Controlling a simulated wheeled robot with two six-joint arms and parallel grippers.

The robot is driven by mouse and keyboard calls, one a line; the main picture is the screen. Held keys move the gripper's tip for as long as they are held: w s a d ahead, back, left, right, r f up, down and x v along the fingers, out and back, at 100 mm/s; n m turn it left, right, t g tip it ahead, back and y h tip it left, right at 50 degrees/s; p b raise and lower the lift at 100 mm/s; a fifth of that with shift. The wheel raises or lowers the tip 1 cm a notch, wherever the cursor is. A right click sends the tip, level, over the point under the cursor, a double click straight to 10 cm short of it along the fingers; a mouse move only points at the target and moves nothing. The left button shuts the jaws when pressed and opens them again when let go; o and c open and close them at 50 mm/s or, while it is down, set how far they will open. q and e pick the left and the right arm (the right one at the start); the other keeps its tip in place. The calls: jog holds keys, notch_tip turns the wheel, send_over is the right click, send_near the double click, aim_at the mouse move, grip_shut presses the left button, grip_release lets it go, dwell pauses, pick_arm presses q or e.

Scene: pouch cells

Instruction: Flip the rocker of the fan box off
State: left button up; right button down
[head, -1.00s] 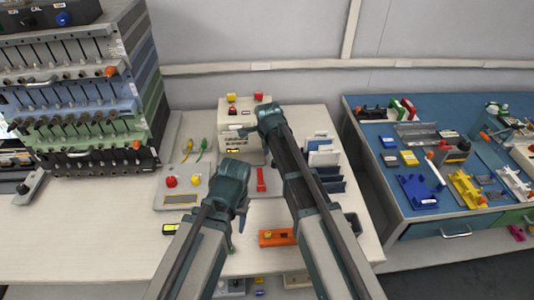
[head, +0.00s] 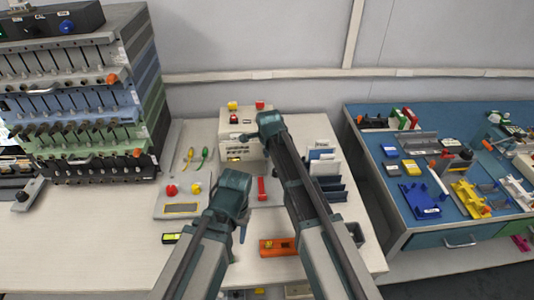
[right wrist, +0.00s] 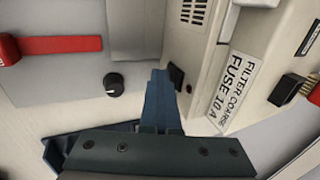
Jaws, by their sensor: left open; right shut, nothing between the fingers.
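The fan box (head: 262,148) is a cream box at the back of the bench, with a printed label on its front. In the right wrist view its face (right wrist: 205,60) carries a vent grille and a label reading "FILTER COARSE FUSE 10 A". A small dark part (right wrist: 177,77), perhaps the rocker, sits on that face beside my fingertip. My right gripper (head: 243,137) is shut and empty in front of the box; its blue fingers (right wrist: 160,85) point at the face. Contact cannot be told. My left gripper (head: 240,230) is open, low over the bench front; its fingers are mostly hidden.
A grey panel with red and yellow buttons (head: 182,207) lies left of the box. A red bar (head: 262,189) and a rack of upright cards (head: 325,175) stand nearby. An orange tool (head: 278,246) lies in front. A tall stacked rack (head: 85,100) fills the left.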

pick_arm(q)
jog(key=shift+r+p, duration=0.7)
jog(key=shift+r, duration=0.15)
pick_arm(e)
jog(key=shift+w+r, duration=0.1)
jog(key=shift+r, duration=0.75)
